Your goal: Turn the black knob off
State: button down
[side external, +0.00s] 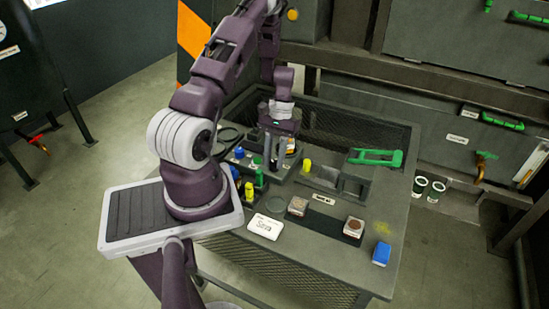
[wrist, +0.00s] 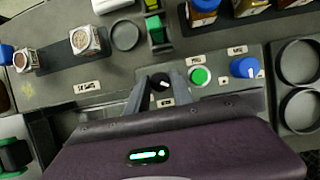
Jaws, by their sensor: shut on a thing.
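The black knob (wrist: 161,86) shows in the wrist view on a grey control panel, with a white mark on it. My gripper (wrist: 159,77) is over the panel with one finger on each side of the knob, shut on it. In the side external view my gripper (side external: 271,155) points down at the panel, and the fingers hide most of the knob there.
Beside the knob are a green button (wrist: 200,76) and a blue knob (wrist: 244,68). Jars (wrist: 205,12), a green switch (wrist: 155,25) and sample boxes (wrist: 86,41) stand close by. A green handle (side external: 376,157) rises to the right.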

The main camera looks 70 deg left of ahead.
jog(key=shift+n, duration=0.4)
jog(key=c, duration=1.1)
grip_release()
jog(key=v, duration=0.7)
jog(key=shift+s, duration=0.1)
jog(key=shift+r, duration=0.1)
